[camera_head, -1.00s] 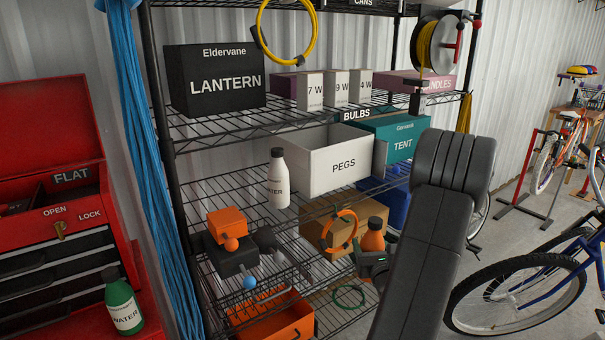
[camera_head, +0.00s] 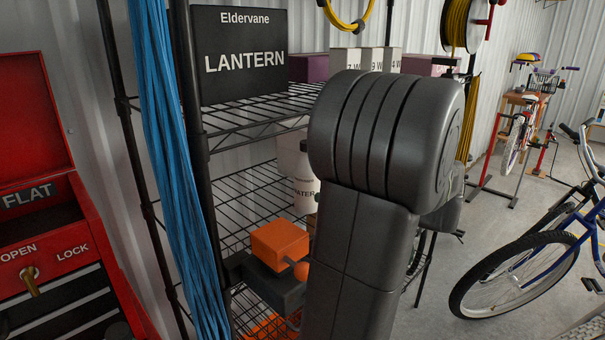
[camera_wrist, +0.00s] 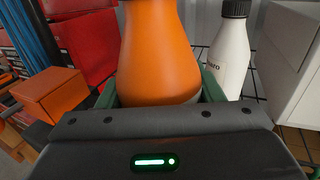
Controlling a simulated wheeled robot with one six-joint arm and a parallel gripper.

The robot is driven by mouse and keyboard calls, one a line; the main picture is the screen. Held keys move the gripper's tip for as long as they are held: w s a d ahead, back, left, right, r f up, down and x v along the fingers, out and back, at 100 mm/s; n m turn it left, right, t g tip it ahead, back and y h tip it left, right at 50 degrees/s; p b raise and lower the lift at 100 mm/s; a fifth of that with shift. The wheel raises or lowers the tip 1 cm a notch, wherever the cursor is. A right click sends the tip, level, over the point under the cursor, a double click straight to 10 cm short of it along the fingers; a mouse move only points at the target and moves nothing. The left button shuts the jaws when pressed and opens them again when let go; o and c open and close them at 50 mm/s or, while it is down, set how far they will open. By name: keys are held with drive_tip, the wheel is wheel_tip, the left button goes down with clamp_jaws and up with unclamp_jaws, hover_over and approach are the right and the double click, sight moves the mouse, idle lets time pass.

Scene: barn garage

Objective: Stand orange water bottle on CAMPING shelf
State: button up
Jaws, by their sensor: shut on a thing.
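The orange water bottle (camera_wrist: 160,50) fills the middle of the wrist view, its top cut off by the frame edge. My gripper (camera_wrist: 160,88) is shut on it, with a green finger at each side. In the head view my arm hides both the bottle and the gripper. The wire shelving (camera_head: 245,205) stands beyond my arm. No CAMPING label is readable on it. A white water bottle (camera_head: 304,188) stands on the middle shelf; it also shows right of the held bottle in the wrist view (camera_wrist: 231,55), apart from it.
A white box (camera_wrist: 291,50) stands right of the white bottle. The black LANTERN box (camera_head: 240,60) is on the shelf above. An orange block (camera_head: 279,243) on a dark tool sits lower. Blue strands (camera_head: 170,160) hang by the left post, beside a red tool chest (camera_head: 50,220). Bicycles stand right.

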drive_tip(key=shift+f+p+x, duration=0.45)
drive_tip(key=shift+f+x, duration=0.1)
drive_tip(key=shift+x, duration=2.3)
drive_tip(key=shift+f+p+x, duration=0.45)
drive_tip(key=shift+f+x, duration=0.1)
drive_tip(key=shift+x, duration=2.3)
drive_tip(key=shift+f+p+x, duration=0.45)
drive_tip(key=shift+f+x, duration=0.1)
drive_tip(key=shift+x, duration=2.3)
drive_tip(key=shift+f, duration=0.2)
drive_tip(key=o, duration=1.4)
drive_tip(key=shift+r, duration=0.25)
drive_tip(key=b+v, duration=0.1)
drive_tip(key=v, duration=1.1)
drive_tip(key=shift+f+b, duration=0.15)
drive_tip(key=shift+b, duration=0.2)
